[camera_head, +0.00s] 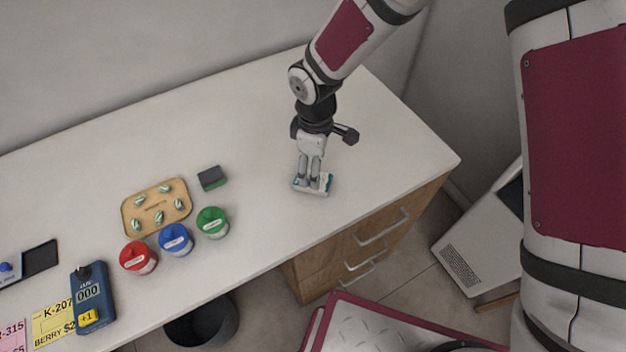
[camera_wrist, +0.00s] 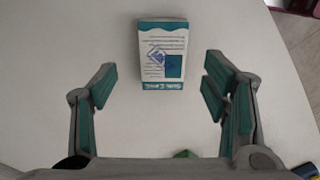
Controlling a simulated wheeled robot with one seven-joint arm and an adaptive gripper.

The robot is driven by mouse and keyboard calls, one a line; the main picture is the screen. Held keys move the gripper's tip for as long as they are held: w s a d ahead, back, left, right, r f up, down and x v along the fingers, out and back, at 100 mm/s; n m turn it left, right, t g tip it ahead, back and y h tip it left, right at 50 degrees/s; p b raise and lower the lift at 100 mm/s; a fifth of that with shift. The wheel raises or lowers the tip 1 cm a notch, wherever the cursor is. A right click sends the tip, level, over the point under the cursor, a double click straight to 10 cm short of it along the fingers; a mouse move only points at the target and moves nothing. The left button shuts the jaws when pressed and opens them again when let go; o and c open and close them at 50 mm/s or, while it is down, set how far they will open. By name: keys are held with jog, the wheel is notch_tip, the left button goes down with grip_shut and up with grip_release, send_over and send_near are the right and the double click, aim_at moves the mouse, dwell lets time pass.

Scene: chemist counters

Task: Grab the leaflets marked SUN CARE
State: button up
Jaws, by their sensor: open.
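The leaflets (camera_wrist: 162,55) are a white and teal stack with printed lines and a teal band at the near edge, whose lettering is too blurred to read surely. In the wrist view the stack lies flat on the counter, between and a little beyond the fingertips of my gripper (camera_wrist: 160,85). My gripper is open, with clear space on both sides of the stack. In the head view my gripper (camera_head: 314,181) points down over the leaflets (camera_head: 313,191), hiding much of them. Nothing is held.
Left on the white counter (camera_head: 385,135) stand a dark sponge-like block (camera_head: 212,178), a tan tray (camera_head: 133,217) with small pieces, and green (camera_head: 212,222), blue (camera_head: 175,240) and red (camera_head: 138,258) lidded pots. A blue counter device (camera_head: 92,292) is farther left. The counter's right end is clear.

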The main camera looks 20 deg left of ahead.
jog(key=f, duration=0.2)
jog(key=f+p, duration=0.1)
jog(key=f, duration=0.1)
jog(key=shift+s+a+f, duration=0.1)
jog(key=shift+s+a, duration=0.05)
jog(key=shift+s, duration=0.1)
jog(key=shift+f, duration=0.35)
jog(key=c, duration=1.3)
